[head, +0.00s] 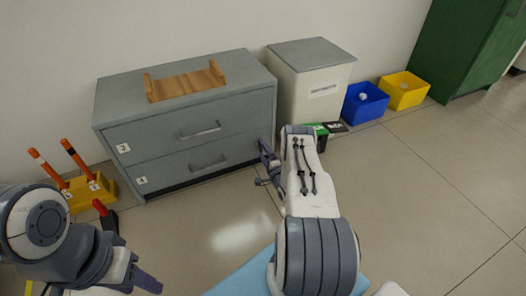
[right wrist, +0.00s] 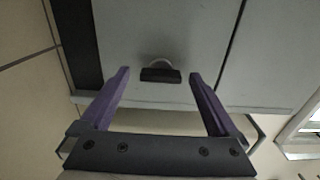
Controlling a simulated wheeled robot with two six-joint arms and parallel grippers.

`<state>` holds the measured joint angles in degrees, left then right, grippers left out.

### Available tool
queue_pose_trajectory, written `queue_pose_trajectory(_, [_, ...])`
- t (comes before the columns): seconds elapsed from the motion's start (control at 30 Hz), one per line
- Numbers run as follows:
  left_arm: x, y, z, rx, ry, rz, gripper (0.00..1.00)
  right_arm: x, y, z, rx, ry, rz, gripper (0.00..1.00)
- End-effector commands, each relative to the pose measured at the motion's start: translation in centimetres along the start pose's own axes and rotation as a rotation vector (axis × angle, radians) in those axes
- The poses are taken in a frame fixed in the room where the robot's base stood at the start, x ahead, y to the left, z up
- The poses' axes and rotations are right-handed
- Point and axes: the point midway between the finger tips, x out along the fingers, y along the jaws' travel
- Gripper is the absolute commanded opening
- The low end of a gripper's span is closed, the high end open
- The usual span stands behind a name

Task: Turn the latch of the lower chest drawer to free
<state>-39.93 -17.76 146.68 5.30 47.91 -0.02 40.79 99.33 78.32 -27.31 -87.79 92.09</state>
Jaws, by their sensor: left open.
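The grey chest (head: 158,118) stands against the wall. Its lower drawer (head: 165,173), labelled 4, looks shut. In the right wrist view a small black latch bar (right wrist: 160,75) sits on a pale round base on the drawer front (right wrist: 165,30). The bar lies crosswise in that picture, pointing from one finger toward the other. My right gripper (right wrist: 159,77) is open, its purple fingers on either side of the latch with gaps to it. In the head view my right gripper (head: 268,163) is at the lower drawer's right end and hides the latch. My left gripper (head: 145,283) is open and empty, low at left.
A wooden tray (head: 185,85) lies on the chest. A yellow rack (head: 98,190) with orange-and-black rods stands left of it. A pale bin (head: 305,90), a blue box (head: 364,104) and a yellow box (head: 403,90) stand right.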

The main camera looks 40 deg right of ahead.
Motion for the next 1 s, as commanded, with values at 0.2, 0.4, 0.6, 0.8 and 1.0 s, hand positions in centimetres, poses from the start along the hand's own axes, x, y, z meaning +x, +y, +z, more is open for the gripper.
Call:
queue_pose_trajectory(0.2, [0.0, 0.0, 0.0, 0.000, 0.000, 0.000, 0.50, 0.0, -0.1, 0.0, -0.002, 0.000, -0.001, 0.95])
queue_pose_trajectory(0.4, [-1.1, 0.1, -0.1, 0.000, 0.000, 0.000, 0.50, -1.4, -0.3, -0.1, -0.002, 0.003, 0.002, 0.95])
queue_pose_trajectory(0.6, [-3.5, 0.2, -0.2, 0.000, 0.000, 0.000, 0.50, -5.3, -0.5, -0.1, 0.002, 0.004, 0.003, 0.95])
queue_pose_trajectory(0.8, [-4.9, 0.3, -0.3, 0.000, 0.000, 0.000, 0.50, -8.9, -0.3, -0.1, 0.000, 0.004, 0.002, 0.95])
queue_pose_trajectory(1.0, [-5.3, 0.4, -0.3, 0.000, 0.000, 0.000, 0.50, -10.4, -0.1, 0.0, -0.001, 0.001, 0.000, 0.95])
